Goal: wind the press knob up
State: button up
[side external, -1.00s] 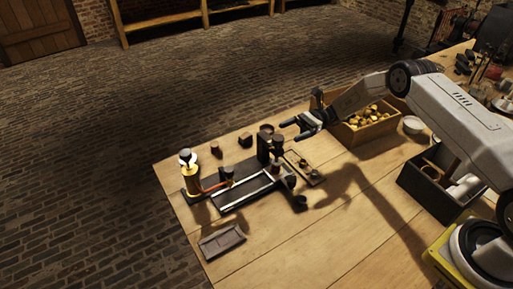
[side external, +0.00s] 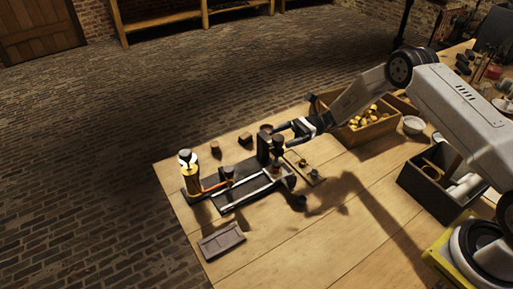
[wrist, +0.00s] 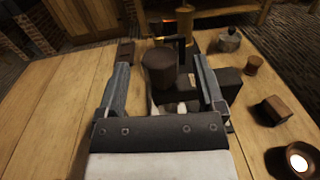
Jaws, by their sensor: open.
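The press knob (side external: 278,139) is a dark round cap at the top of the press, at the right end of the black apparatus in the side view. In the wrist view the knob (wrist: 158,67) stands between my two fingers, nearer the left one. My gripper (side external: 281,136) is level and open, reaching in from the right around the knob. In the wrist view my gripper (wrist: 161,68) shows gaps between the fingers and the knob. The press's dark upright block (side external: 263,146) stands just beside it. The lower part of the press is partly hidden in the wrist view.
A brass-coloured jar (side external: 190,172) stands at the far left end of the apparatus. A dark flat tray (side external: 221,240) lies in front. Small brown pieces sit behind the press. A wooden box of brass parts (side external: 368,128) stands under my arm. The table's front middle is clear.

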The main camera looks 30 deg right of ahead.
aim_at(275, 142)
jog(key=shift+w+a, duration=0.15)
jog(key=shift+a, duration=2.05)
jog(key=shift+c, duration=0.2)
grip_shut()
jog(key=shift+n+g, duration=0.3)
jog(key=shift+g, duration=0.2)
jog(key=shift+s+n+g+h, duration=0.15)
jog(key=shift+n+g+h, duration=0.1)
jog(key=shift+n+g, duration=1.1)
jog(key=shift+s+n+g+h, duration=0.2)
jog(key=shift+n+g, duration=0.55)
jog(key=shift+g, duration=1.1)
jog(key=shift+d, duration=0.1)
jog(key=shift+o, duration=0.2)
grip_release()
